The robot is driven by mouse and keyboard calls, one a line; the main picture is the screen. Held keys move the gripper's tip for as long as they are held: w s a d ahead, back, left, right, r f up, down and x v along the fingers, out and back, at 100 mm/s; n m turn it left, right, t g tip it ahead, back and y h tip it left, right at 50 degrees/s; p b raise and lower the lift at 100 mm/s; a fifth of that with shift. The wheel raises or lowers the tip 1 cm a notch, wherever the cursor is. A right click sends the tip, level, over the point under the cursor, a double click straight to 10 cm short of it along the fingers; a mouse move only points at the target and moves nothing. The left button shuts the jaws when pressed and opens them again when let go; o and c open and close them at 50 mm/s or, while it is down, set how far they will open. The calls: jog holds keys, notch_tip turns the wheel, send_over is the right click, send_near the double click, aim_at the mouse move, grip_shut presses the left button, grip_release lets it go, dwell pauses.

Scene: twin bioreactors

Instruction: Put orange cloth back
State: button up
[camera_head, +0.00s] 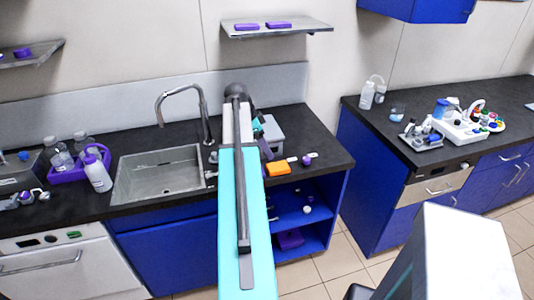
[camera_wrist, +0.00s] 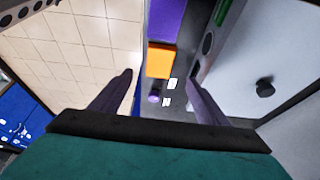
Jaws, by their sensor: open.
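The orange cloth (camera_head: 278,168) lies folded on the dark counter to the right of the sink, near the front edge. In the wrist view the orange cloth (camera_wrist: 160,61) shows between and beyond the two fingers, apart from them. My gripper (camera_wrist: 160,84) is open with nothing between its fingers. In the head view my gripper (camera_head: 264,146) is above the counter behind and left of the cloth, partly hidden by my arm.
A small purple-and-white item (camera_head: 308,158) lies right of the cloth. A grey box (camera_head: 272,132) stands behind it. The sink (camera_head: 155,174) is to the left. A wall shelf (camera_head: 300,30) holds two purple folded pieces. Open blue shelving (camera_head: 300,205) is below the counter.

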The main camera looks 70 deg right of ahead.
jog(key=shift+w+a+r, duration=0.1)
jog(key=shift+w+r, duration=0.05)
jog(key=shift+r, duration=0.25)
dwell(0.6)
